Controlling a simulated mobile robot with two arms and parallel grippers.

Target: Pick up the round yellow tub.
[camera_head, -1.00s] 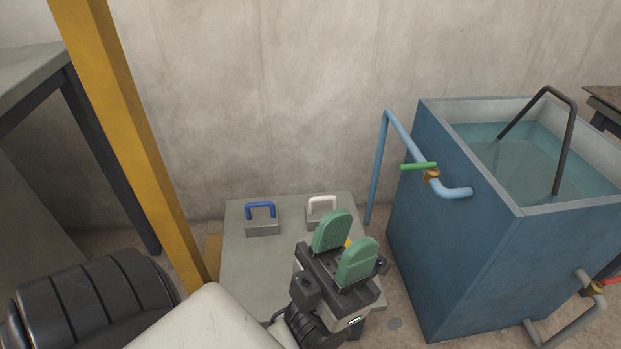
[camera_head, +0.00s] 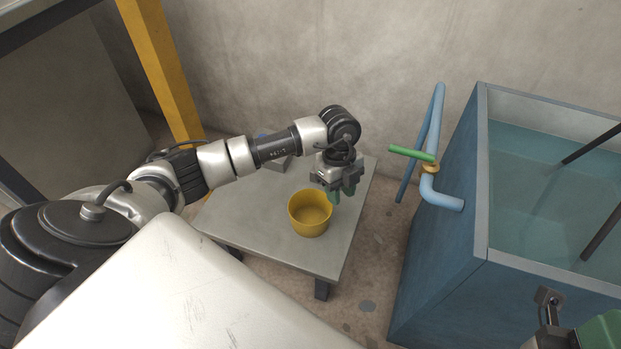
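The round yellow tub (camera_head: 310,229) stands upright and open on the low grey table (camera_head: 262,245), near its right side; it looks empty inside. My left gripper (camera_head: 342,191) points down just beyond the tub's right rim, with its green fingers apart and nothing seen between them. Whether a finger touches the rim I cannot tell. My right gripper (camera_head: 580,334) is cut off at the bottom right corner, with one green finger pad showing.
A grey block (camera_head: 277,163) with a blue handle is partly hidden behind my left arm. A blue water tank (camera_head: 447,262) with a light-blue pipe (camera_head: 432,120) and green lever stands at the right. A yellow post (camera_head: 160,65) stands at the left.

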